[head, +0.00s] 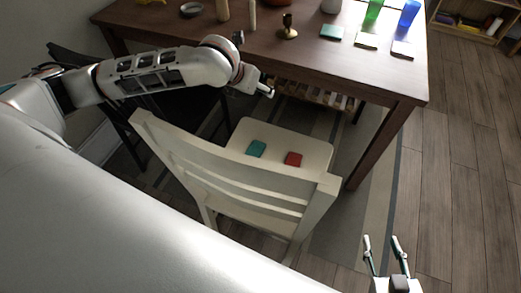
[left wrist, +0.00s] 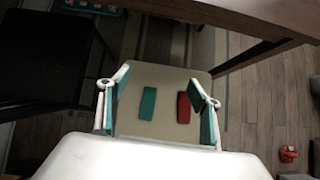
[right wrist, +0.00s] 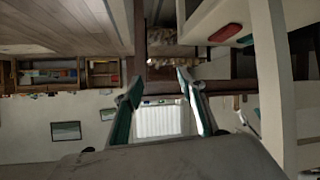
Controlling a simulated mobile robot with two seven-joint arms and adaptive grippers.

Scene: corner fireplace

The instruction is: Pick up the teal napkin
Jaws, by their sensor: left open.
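The teal napkin (head: 256,148) lies flat on the seat of the white chair (head: 232,142), left of a red napkin (head: 293,159). My left gripper (head: 268,91) is above the seat, apart from the napkin. In the left wrist view my left gripper (left wrist: 159,82) is open, and the teal napkin (left wrist: 147,103) shows between its fingers with the red one (left wrist: 183,107). My right gripper (head: 383,243) is open and empty over the floor, right of the chair. The right wrist view shows its spread fingers (right wrist: 157,82).
The wooden table (head: 350,65) stands behind the chair, its edge close to my left gripper. It bears another teal square (head: 332,31), a brass candlestick (head: 288,27), a green cup (head: 373,14) and a blue cup (head: 409,14). The chair's backrest (head: 235,180) faces me. Floor at right is clear.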

